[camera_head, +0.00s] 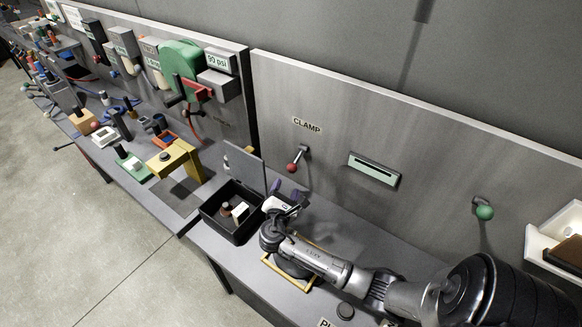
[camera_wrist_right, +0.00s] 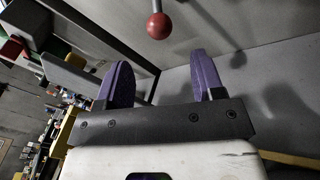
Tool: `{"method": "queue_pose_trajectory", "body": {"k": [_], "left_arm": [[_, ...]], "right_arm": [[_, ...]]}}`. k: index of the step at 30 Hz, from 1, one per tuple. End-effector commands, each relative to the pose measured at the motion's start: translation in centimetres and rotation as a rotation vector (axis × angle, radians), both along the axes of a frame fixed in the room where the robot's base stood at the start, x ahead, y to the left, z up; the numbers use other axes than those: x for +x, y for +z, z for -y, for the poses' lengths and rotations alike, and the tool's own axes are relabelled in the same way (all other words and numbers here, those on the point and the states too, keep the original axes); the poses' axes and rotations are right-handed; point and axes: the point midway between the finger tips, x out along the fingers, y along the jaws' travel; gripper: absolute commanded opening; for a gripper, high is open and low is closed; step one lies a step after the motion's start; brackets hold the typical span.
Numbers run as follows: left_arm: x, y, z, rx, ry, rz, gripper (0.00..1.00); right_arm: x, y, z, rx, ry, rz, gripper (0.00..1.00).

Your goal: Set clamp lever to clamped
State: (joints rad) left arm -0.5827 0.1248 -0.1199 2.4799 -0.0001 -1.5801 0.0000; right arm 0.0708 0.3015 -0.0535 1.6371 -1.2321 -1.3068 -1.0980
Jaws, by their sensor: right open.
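The clamp lever (camera_head: 298,157) has a red ball knob and sticks out from the grey back panel under the "CLAMP" label (camera_head: 307,125). Its red knob hangs down and to the left of its pivot. In the right wrist view the red knob (camera_wrist_right: 159,26) is beyond the fingertips, at the top centre. My right gripper (camera_head: 288,190) is below the knob, apart from it. Its two purple fingers (camera_wrist_right: 163,82) are open with nothing between them. My left gripper is not in view.
A black open box (camera_head: 233,236) with small items stands left of my right gripper. A slotted plate (camera_head: 374,170) and a green-knobbed lever (camera_head: 484,212) are on the panel to the right. A yellow frame (camera_head: 283,274) lies under my right arm.

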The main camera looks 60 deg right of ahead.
Motion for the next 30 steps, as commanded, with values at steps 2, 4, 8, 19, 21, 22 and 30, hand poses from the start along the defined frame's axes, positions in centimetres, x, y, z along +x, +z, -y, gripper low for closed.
{"method": "queue_pose_trajectory", "body": {"k": [2, 4, 8, 19, 21, 22, 30], "left_arm": [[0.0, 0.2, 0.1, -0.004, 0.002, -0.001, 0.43], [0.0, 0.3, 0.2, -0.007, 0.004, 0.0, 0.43], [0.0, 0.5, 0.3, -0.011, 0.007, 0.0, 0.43], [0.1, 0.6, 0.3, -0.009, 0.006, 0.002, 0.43], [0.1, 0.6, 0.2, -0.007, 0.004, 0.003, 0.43], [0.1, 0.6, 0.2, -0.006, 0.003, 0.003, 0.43], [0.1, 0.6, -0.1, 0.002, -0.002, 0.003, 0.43]], "right_arm": [[0.5, 0.2, 1.6, -0.003, -0.003, -0.001, 0.62], [1.0, 0.2, 2.9, -0.003, -0.002, -0.001, 0.62], [1.7, 0.1, 5.0, -0.002, -0.002, -0.002, 0.62], [3.0, 0.0, 8.8, 0.001, -0.001, 0.0, 0.62], [3.1, 0.0, 9.0, 0.001, -0.001, 0.001, 0.62], [3.1, 0.0, 9.1, 0.001, -0.001, 0.001, 0.62], [3.2, 0.0, 9.3, 0.001, -0.001, 0.001, 0.62]]}}
